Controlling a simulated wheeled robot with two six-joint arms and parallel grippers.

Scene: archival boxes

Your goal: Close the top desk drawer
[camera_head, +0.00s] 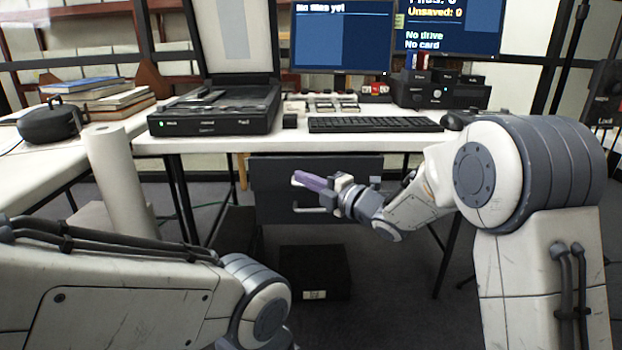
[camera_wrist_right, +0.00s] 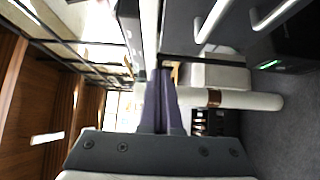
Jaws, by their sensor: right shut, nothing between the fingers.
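The dark grey desk drawer unit (camera_head: 345,168) hangs under the white desktop, with a pale handle (camera_head: 310,210) on its front. In the right wrist view, turned on its side, the dark drawer front (camera_wrist_right: 182,28) shows two pale bar handles, one (camera_wrist_right: 212,22) nearer the desktop. I cannot tell how far the top drawer stands out. My right gripper (camera_head: 312,182) has purple fingers pressed together and empty. It is in front of the drawer unit and hides part of it; contact cannot be judged. The fingers also show in the right wrist view (camera_wrist_right: 160,100). My left gripper is out of view.
The white desk (camera_head: 215,142) carries a scanner (camera_head: 215,110), a keyboard (camera_head: 372,124) and monitors. A white roll (camera_head: 115,170) stands at the left. A black box (camera_head: 314,272) sits on the floor below the drawers. Thin desk legs stand on both sides.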

